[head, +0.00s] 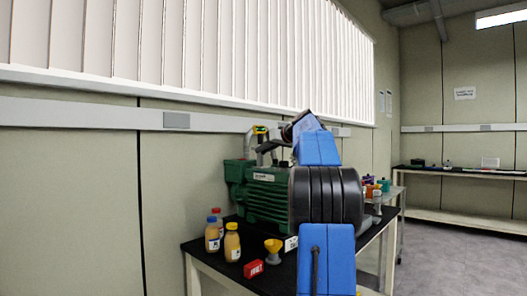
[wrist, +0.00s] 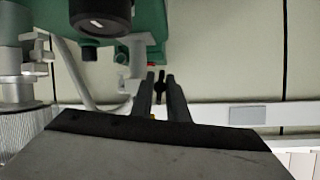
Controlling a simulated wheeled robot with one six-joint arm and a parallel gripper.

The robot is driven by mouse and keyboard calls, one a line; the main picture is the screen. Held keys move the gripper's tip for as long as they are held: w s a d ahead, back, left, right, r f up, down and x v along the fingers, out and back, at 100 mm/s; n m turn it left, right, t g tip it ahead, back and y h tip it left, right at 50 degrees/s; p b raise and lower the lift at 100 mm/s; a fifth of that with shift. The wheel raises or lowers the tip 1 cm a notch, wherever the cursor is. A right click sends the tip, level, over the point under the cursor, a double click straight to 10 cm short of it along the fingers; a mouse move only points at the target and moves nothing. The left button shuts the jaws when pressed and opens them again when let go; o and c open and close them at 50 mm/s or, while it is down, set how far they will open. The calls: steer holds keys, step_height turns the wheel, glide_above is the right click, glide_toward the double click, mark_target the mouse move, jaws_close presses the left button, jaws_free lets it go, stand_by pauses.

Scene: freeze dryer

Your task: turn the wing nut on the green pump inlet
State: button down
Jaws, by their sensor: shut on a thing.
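The green pump (head: 265,200) stands on the black-topped table, partly hidden behind my blue and black arm. It is at the top of the wrist view (wrist: 148,18). My gripper (head: 262,149) is at the pump's inlet, above its body. In the wrist view, the two dark fingers of my gripper (wrist: 160,80) are on either side of a small dark piece, which looks like the wing nut (wrist: 160,88). My gripper is shut on it. The nut's exact angle is hard to tell, and my arm hides much of the inlet in the head view.
The wall with a grey rail (head: 80,112) is close behind the pump. Open floor (head: 450,245) lies to the right.

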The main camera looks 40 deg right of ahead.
steer(key=m+y, duration=0.2)
steer(key=m, duration=0.1)
steer(key=shift+d, duration=0.1)
steer(key=m+t+y, duration=0.1)
steer(key=m, duration=0.2)
steer(key=shift+y, duration=0.3)
stand_by(0.4)
steer(key=c, duration=1.9)
jaws_free()
steer(key=v, duration=1.7)
steer(key=shift+s+f, duration=0.25)
steer(key=shift+f, duration=0.05)
steer(key=shift+d, duration=0.1)
